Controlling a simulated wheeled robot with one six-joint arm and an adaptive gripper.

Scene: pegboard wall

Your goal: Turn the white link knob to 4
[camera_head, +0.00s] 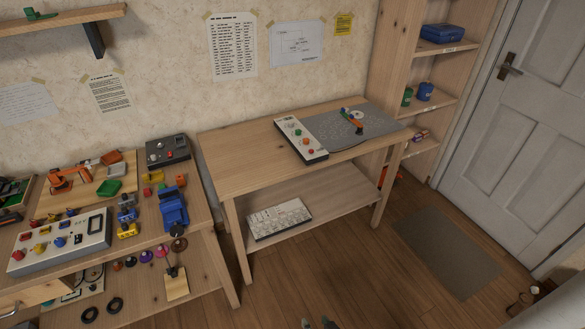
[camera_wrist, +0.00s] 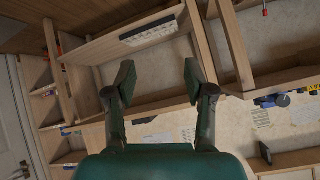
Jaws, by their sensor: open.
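My gripper (camera_wrist: 158,82) is open and empty in the wrist view, its two fingers wide apart. Its fingertips (camera_head: 317,323) just show at the bottom edge of the head view, over the floor and away from every panel. A dark control box (camera_head: 168,152) with small pale and red parts stands at the back of the left bench. A white panel (camera_head: 62,243) with several coloured knobs lies at the front of that bench. Another pale panel (camera_head: 301,137) with coloured knobs lies on the right table. The labels are too small to read, and I cannot tell which part is the white link knob.
The left bench (camera_head: 215,222) is crowded, with a blue vise (camera_head: 173,208) at its right side. The right table (camera_head: 235,160) has bare wood at its left. A white keyboard-like panel (camera_head: 279,219) lies on its lower shelf. The floor (camera_head: 300,280) in front is clear.

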